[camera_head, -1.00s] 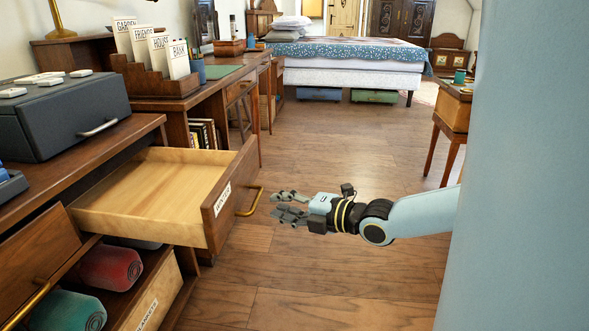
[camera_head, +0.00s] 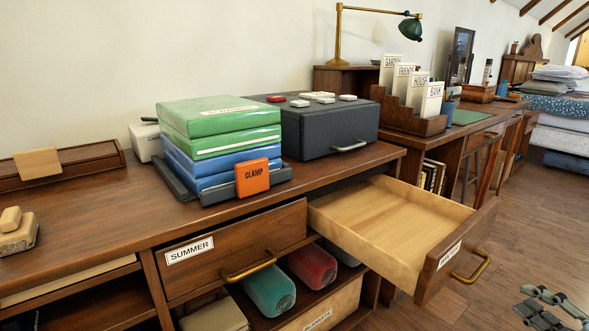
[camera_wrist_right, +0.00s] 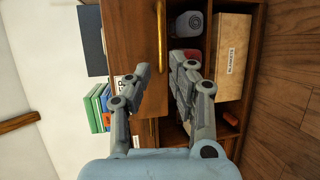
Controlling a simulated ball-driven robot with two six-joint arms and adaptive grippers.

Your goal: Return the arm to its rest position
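My right gripper (camera_head: 543,306) shows at the bottom right corner of the head view, over the floor and right of the open drawer. In the right wrist view its fingers (camera_wrist_right: 161,62) are spread apart with nothing between them. The open drawer (camera_head: 400,222) is pulled out and empty, with a brass handle (camera_head: 472,270) on its labelled front. That front also shows in the wrist view (camera_wrist_right: 129,35), beyond my fingers. The gripper stands apart from the handle in the head view. My left gripper is not in view.
The closed SUMMER drawer (camera_head: 232,248) is left of the open one. On the dresser top (camera_head: 90,215) are green and blue packs (camera_head: 220,128), an orange CLAMP block (camera_head: 252,178) and a dark box (camera_head: 328,130). Rolled items lie on the shelf below. The floor (camera_head: 545,215) at right is clear.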

